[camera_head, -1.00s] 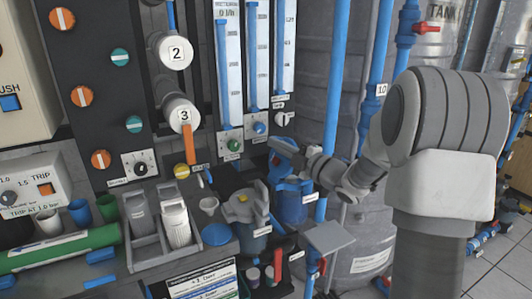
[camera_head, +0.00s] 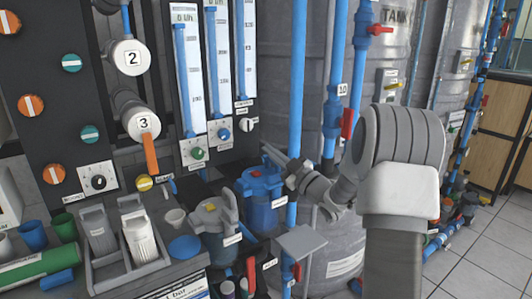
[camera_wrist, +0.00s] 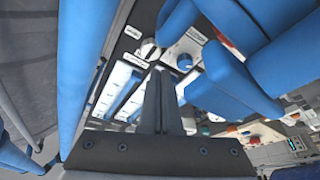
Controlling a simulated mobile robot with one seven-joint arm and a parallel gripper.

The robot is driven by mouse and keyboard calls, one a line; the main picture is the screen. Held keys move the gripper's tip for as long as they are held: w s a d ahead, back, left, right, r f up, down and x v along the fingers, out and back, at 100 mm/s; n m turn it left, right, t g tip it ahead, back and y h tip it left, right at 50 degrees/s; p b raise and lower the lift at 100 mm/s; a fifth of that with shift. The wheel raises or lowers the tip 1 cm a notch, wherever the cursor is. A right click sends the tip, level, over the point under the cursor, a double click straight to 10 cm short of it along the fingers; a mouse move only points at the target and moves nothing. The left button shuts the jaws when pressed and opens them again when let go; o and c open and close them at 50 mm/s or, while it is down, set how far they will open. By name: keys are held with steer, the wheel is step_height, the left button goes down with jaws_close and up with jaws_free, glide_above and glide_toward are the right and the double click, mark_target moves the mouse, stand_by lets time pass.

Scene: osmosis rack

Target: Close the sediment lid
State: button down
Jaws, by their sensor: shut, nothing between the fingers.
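A blue filter housing (camera_head: 263,212) stands at the right end of the bench in the head view. Its blue lid (camera_head: 258,183) appears to lie across the top; whether it is fully seated cannot be told. A grey-topped housing (camera_head: 212,218) with a handle stands to its left. Their labels are too small to read. My gripper (camera_head: 268,150) is shut and empty, just behind and above the blue lid, pointing left; contact cannot be told. Its shut fingers also show in the wrist view (camera_wrist: 162,75), beside large blue parts (camera_wrist: 222,78) on the right.
A vertical blue pipe (camera_head: 297,110) stands close to my gripper. A panel with flow meters (camera_head: 190,75) and knobs is behind the bench. Grey tanks (camera_head: 320,80) stand behind. Open floor (camera_head: 480,250) is at the right.

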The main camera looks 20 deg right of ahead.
steer(key=shift+d+f+m, duration=0.25)
steer(key=shift+m, duration=0.15)
steer(key=shift+w, duration=0.1)
stand_by(0.3)
